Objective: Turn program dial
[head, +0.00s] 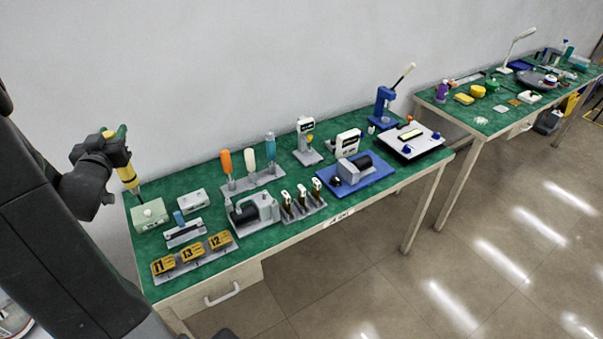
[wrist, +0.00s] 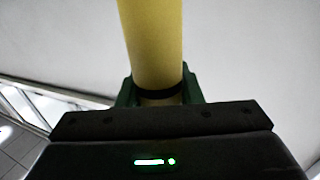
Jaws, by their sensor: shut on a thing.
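My gripper (head: 117,148) is at the left, above the left end of the green-topped bench. It is shut on a yellow cylindrical tool (head: 129,176), which points down with a thin dark tip. The tool also shows in the wrist view (wrist: 153,40), between the green fingers. Below it on the bench is a pale green box (head: 150,218) with a small whitish round knob (head: 147,212), possibly the program dial. The tip appears close to the box's top in the head view; I cannot tell whether it touches. Any dial markings are too small to read.
A white box (head: 191,201) and a small grey stand (head: 184,233) are right of the pale green box. Numbered yellow blocks (head: 192,252) sit at the front edge. Upright orange, white and teal handles (head: 249,161) stand behind. The wall is close behind the bench.

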